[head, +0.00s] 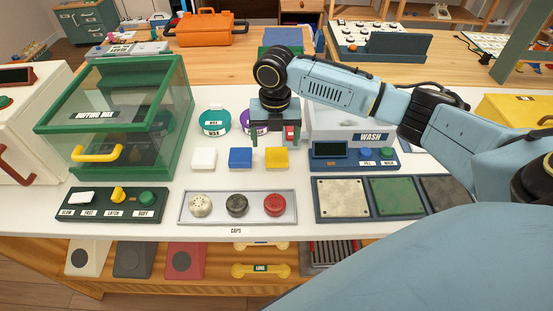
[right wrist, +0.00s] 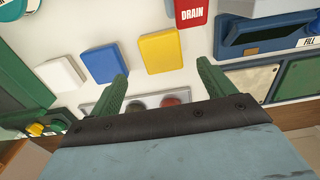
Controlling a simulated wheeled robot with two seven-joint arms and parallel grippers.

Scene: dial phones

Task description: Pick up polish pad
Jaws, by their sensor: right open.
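Three small square pads lie in a row on the white table: a white pad (head: 203,159), a blue pad (head: 240,158) and a yellow pad (head: 276,158). Which one is the polish pad is not marked. My right gripper (head: 274,150) has its green fingers pointing down, close by the yellow pad. In the right wrist view, my right gripper (right wrist: 163,74) is open and empty, with the yellow pad (right wrist: 160,51) ahead between its fingertips. The blue pad (right wrist: 102,63) and white pad (right wrist: 61,76) are to its left. My left gripper is not in view.
A caps tray (head: 187,208) is in front of the pads. The buffing box (head: 180,120) stands left, with its control panel (head: 97,203) before it. The wax tub (head: 214,122) is behind the pads. A wash panel (head: 358,156) and plate tray (head: 318,211) lie right.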

